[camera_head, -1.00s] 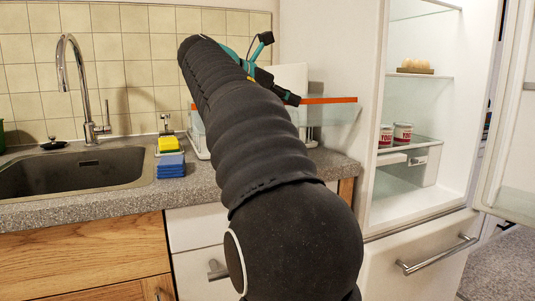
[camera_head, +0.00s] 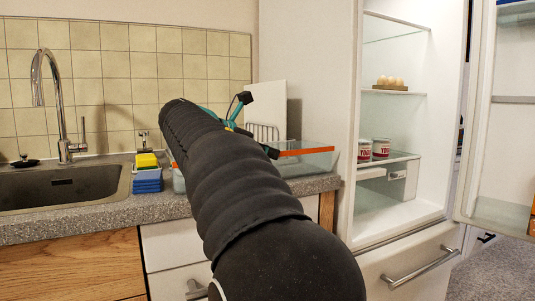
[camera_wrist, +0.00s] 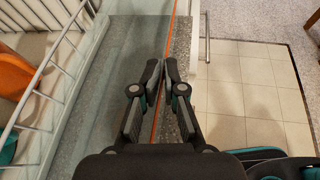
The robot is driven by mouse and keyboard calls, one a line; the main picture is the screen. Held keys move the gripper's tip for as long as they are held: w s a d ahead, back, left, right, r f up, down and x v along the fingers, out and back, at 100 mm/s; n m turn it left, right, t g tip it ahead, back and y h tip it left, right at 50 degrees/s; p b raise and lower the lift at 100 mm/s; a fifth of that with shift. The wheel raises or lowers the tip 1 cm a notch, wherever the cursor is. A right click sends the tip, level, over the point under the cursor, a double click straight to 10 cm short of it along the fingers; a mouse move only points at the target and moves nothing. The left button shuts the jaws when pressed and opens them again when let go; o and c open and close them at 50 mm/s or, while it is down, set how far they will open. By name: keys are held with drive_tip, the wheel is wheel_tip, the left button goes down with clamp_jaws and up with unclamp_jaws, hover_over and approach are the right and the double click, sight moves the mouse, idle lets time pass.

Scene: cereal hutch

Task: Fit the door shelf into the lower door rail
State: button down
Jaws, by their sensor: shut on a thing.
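The door shelf (camera_head: 315,162) is a long clear bin with an orange rim strip. In the head view it is level, at or just above the counter; I cannot tell if it touches. My arm hides its middle. My gripper (camera_head: 272,152) is at its rim. In the wrist view my gripper (camera_wrist: 161,75) is shut on the orange-edged rim of the shelf (camera_wrist: 125,60). The fridge door stands open at the right. A pale horizontal strip (camera_head: 513,99) on its inner face may be a rail; I cannot tell if it is the lower one.
A white wire dish rack (camera_wrist: 50,75) with an orange item stands beside the shelf. Sponges (camera_head: 147,172) and a sink (camera_head: 65,185) are at the left. The fridge holds eggs (camera_head: 390,82) and jars (camera_head: 381,147). Tiled floor (camera_wrist: 245,100) is clear beside the counter.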

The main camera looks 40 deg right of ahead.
drive_tip(key=c, duration=1.2)
unclamp_jaws()
drive_tip(key=shift+f, duration=0.1)
drive_tip(key=shift+c, duration=0.2)
drive_tip(key=shift+a+r, duration=0.2)
drive_tip(key=shift+r, duration=0.05)
drive_tip(key=p+v, duration=0.1)
drive_tip(key=v, duration=1)
drive_tip(key=shift+a+p, duration=0.25)
drive_tip(key=shift+p, duration=0.15)
